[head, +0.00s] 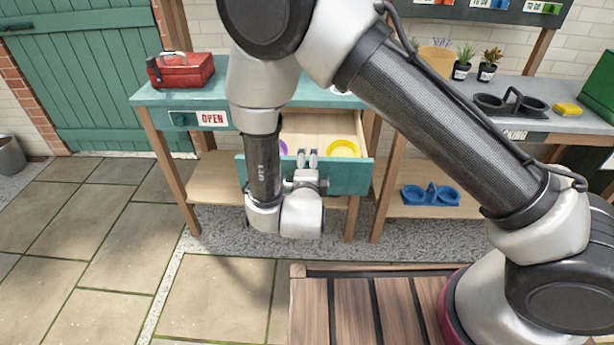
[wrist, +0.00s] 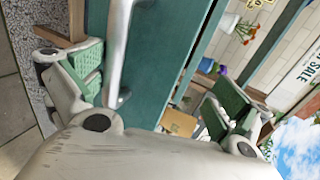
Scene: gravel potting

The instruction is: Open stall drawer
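The stall drawer (head: 348,178) stands pulled out from the teal-topped stall (head: 240,93), its wooden inside showing. A yellow ring-shaped thing (head: 343,148) lies inside, with part of a purple thing (head: 283,147) at the left. My gripper (head: 307,158) is at the drawer front, which it partly hides. In the wrist view, the green-padded fingers of my gripper (wrist: 160,92) are spread wide. The metal handle (wrist: 119,45) passes between them, nearer the left finger, with a gap to the right one. The teal drawer front (wrist: 155,60) lies behind the handle.
A red toolbox (head: 181,70) sits on the stall top, above an OPEN sign (head: 211,118). A grey counter (head: 560,118) with potted plants stands at the right. A blue double-cup piece (head: 430,195) lies on its lower shelf.

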